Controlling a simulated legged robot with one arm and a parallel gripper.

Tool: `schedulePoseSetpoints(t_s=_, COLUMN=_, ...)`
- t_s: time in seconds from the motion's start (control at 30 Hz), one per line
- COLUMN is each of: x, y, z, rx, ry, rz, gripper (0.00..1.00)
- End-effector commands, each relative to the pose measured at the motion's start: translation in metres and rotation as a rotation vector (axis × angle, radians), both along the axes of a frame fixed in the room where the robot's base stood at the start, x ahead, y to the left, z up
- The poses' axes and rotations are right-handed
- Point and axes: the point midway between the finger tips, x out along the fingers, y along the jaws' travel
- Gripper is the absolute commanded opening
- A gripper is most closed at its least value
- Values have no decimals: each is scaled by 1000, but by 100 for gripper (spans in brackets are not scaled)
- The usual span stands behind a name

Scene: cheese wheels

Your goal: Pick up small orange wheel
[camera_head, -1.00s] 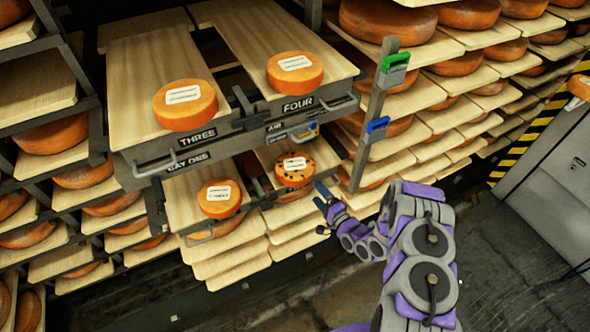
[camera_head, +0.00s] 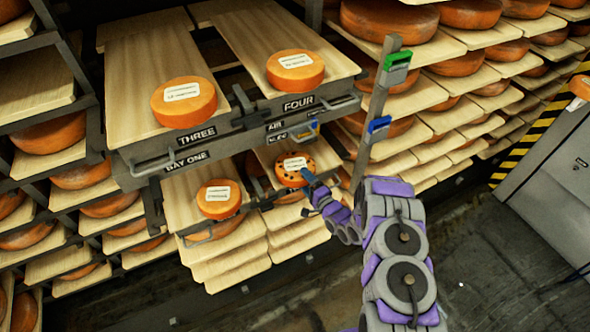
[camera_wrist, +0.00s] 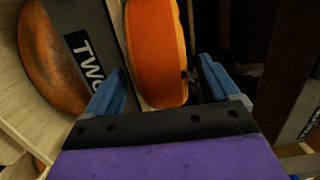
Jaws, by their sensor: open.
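Two small orange wheels with white labels sit on the lower pulled-out boards. The right one (camera_head: 284,178) has dark spots along its rim, and the left one (camera_head: 219,210) looks plain. My gripper (camera_head: 307,178) is at the right front edge of the spotted wheel. In the wrist view, an orange wheel (camera_wrist: 155,45) stands between the two blue fingers of my open gripper (camera_wrist: 163,66). The left finger is close to the wheel; a dark gap shows on the right. I cannot tell whether either finger touches it.
Larger orange wheels lie on the upper boards marked THREE (camera_head: 184,112) and FOUR (camera_head: 295,78), above the lower boards. A darker wheel (camera_wrist: 45,50) lies beyond the TWO label.

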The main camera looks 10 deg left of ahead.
Motion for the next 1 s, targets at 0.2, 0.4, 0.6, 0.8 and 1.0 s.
schedulePoseSetpoints(t_s=0.2, x=0, y=0, z=0, rx=0, ry=0, rz=0, gripper=75)
schedulePoseSetpoints(t_s=0.4, x=0, y=0, z=0, rx=-1, ry=-1, rz=0, gripper=56)
schedulePoseSetpoints(t_s=0.6, x=0, y=0, z=-1, rx=-1, ry=2, rz=1, gripper=37)
schedulePoseSetpoints(t_s=0.8, x=0, y=0, z=-2, rx=-1, ry=3, rz=1, gripper=17)
schedulePoseSetpoints(t_s=1.0, x=0, y=0, z=-2, rx=-3, ry=4, rz=0, gripper=0)
